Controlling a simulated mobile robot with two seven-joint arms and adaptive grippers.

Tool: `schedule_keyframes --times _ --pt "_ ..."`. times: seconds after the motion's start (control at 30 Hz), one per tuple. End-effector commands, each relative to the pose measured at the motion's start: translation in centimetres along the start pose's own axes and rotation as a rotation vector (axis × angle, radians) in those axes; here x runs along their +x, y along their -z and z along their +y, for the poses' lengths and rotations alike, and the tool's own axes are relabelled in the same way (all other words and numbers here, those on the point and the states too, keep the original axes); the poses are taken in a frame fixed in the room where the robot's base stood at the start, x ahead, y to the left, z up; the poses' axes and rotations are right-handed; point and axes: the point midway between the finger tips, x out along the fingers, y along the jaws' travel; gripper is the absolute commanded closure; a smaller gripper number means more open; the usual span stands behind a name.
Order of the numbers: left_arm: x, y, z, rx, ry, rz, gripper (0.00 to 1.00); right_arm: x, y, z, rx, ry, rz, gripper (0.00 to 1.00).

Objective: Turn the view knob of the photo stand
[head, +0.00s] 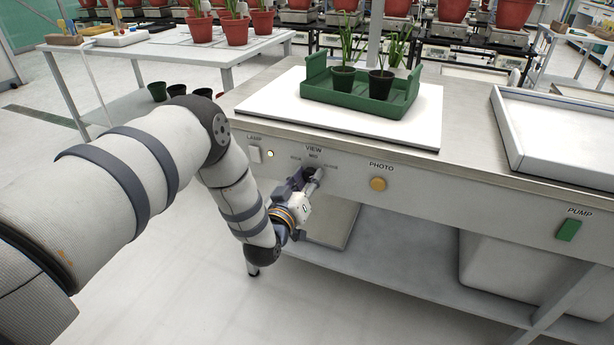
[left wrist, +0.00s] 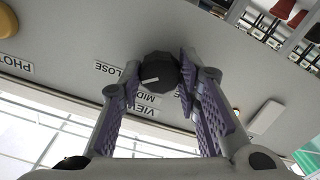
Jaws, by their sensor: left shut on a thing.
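The view knob (left wrist: 160,72) is round and black with a white pointer line, on the grey front panel of the photo stand. In the left wrist view, which shows the panel upside down, its line points left, towards the CLOSE side. The MID label is beside the knob, and the third label is partly hidden by a finger. My left gripper (left wrist: 161,70) is shut on the knob, one purple-padded finger on each side. In the head view my left gripper (head: 311,180) is at the panel under the VIEW label, largely covering the knob. My right gripper is out of view.
The lamp switch (head: 254,154) is left of the knob and the yellow photo button (head: 378,184) is right of it. A green pump switch (head: 569,230) is further right. A green tray (head: 311,92) with two potted plants stands on the white board (head: 420,130) above.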

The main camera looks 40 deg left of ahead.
Motion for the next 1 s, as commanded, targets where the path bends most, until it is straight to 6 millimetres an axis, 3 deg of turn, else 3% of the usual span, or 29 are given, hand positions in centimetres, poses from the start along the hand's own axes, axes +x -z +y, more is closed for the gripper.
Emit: schedule_keyframes --times 0.4,0.9,0.93,1.0 --pt "0.04 0.12 0.04 0.145 0.0 0.003 0.97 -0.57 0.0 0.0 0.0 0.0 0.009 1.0" --pt "0.02 0.06 0.0 0.159 0.0 0.002 0.97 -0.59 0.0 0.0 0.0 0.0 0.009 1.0" --pt "0.02 0.06 0.0 0.159 0.0 0.002 0.65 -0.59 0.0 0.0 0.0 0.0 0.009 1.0" --pt "0.02 0.06 0.0 0.159 0.0 0.002 0.49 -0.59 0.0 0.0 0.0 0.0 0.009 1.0"
